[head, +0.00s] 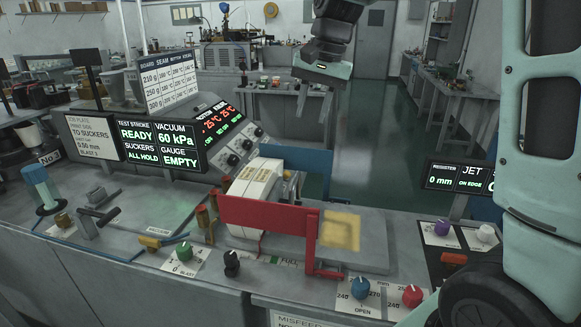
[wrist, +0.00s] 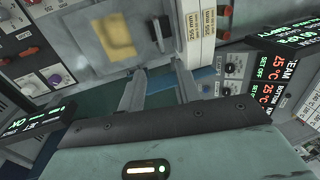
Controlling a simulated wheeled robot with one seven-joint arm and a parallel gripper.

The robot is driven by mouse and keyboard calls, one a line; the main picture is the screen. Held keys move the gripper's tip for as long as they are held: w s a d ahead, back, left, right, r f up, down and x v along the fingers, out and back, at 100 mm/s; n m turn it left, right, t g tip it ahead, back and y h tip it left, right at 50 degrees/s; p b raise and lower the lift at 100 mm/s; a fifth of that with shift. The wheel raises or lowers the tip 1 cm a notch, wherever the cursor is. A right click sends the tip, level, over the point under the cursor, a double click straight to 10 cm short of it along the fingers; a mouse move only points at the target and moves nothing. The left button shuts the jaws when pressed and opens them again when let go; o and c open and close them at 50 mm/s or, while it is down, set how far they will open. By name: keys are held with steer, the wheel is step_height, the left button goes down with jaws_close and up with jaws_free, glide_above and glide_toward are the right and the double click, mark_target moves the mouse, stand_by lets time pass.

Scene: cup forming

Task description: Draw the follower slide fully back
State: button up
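My gripper (head: 313,108) hangs high above the bench in the head view, fingers pointing down. In the wrist view its two fingers (wrist: 160,80) are spread apart with nothing held between them. I cannot tell for sure which part is the follower slide. White blocks (head: 256,185) marked in mm stand at the machine's middle, behind a red plate (head: 262,216); the blocks also show in the wrist view (wrist: 194,35). A grey plate (head: 372,240) with a yellow patch (head: 340,231) lies to their right. A scale marked FULL (head: 289,262) lies in front of the red plate.
A black knob (head: 232,263), green knob (head: 184,251), blue knob (head: 360,288) and red knob (head: 412,295) line the front edge. A display panel (head: 160,143) stands at the left, a smaller display (head: 458,178) at the right. Space around my gripper is clear.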

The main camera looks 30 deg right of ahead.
mark_target(296, 178)
steer(key=f, duration=0.5)
steer(key=w+a+f+p, duration=0.1)
steer(key=f, duration=0.4)
steer(key=w+a+f+p, duration=0.1)
steer(key=f, duration=0.5)
steer(key=shift+a, duration=0.15)
jaws_close()
